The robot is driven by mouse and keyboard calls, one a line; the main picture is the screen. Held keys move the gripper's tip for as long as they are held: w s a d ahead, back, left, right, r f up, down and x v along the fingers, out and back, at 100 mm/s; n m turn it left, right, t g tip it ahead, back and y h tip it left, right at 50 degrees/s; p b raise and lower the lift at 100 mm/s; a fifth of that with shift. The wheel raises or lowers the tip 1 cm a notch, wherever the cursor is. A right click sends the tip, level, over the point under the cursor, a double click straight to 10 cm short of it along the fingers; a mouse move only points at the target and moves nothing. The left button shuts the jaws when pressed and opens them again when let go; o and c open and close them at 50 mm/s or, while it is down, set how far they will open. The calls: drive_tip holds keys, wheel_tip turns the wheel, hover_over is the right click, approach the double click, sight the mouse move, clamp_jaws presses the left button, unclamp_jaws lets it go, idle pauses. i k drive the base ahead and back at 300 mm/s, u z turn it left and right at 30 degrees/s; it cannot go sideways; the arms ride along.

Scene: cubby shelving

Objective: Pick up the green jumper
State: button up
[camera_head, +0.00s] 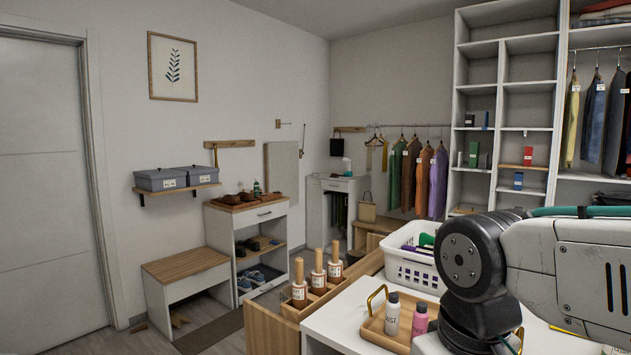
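A dark green garment (395,178) hangs from a rail (410,126) on the back wall, at the left of a row of clothes. I cannot tell from here whether it is a jumper. A small patch of green cloth (426,240) also shows in the white laundry basket (412,270), beside something purple; its shape is mostly hidden by the basket wall and my arm. My arm's black joint and white link fill the lower right. My gripper is outside the view.
A wooden tray (374,325) with a white bottle (392,314) and a pink bottle (419,320) stands in front of the basket. Several wooden-handled bottles stand left of it. White cubby shelving (482,104) rises behind.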

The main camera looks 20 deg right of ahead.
sight(396, 175)
drive_tip(key=u, duration=0.8)
drive_tip(key=i, duration=4.7)
drive_tip(key=z, duration=2.7)
drive_tip(key=i, duration=4.55)
